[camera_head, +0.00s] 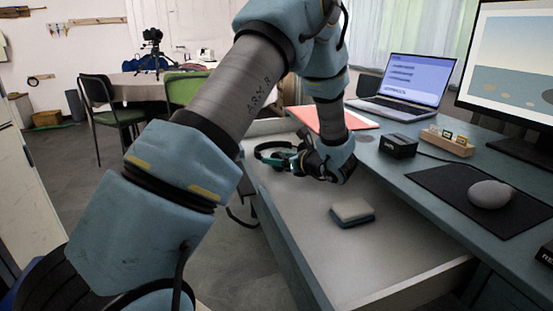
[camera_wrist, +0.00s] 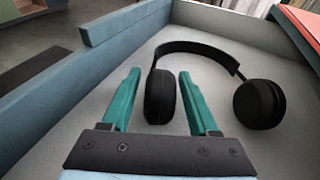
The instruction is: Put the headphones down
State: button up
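The black headphones (camera_wrist: 205,50) lie on the pale floor of the open drawer (camera_head: 300,215), near its far end. In the head view the headband (camera_head: 268,152) shows left of my gripper (camera_head: 298,158), which hides part of the headphones. In the wrist view my gripper (camera_wrist: 160,73) has its fingers apart, with narrow gaps beside the near cup. I see no clear grip on it.
A blue and white block (camera_head: 352,212) lies in the drawer, whose middle is otherwise clear. The drawer's blue wall (camera_wrist: 80,85) runs along the left. On the desk stand a laptop (camera_head: 405,82), a red folder (camera_head: 345,120), a black box (camera_head: 398,146) and a mouse (camera_head: 490,194).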

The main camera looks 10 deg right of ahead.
jog(key=shift+o, duration=0.3)
jog(key=shift+r, duration=0.2)
jog(key=v, duration=1.2)
jog(key=shift+p, duration=0.35)
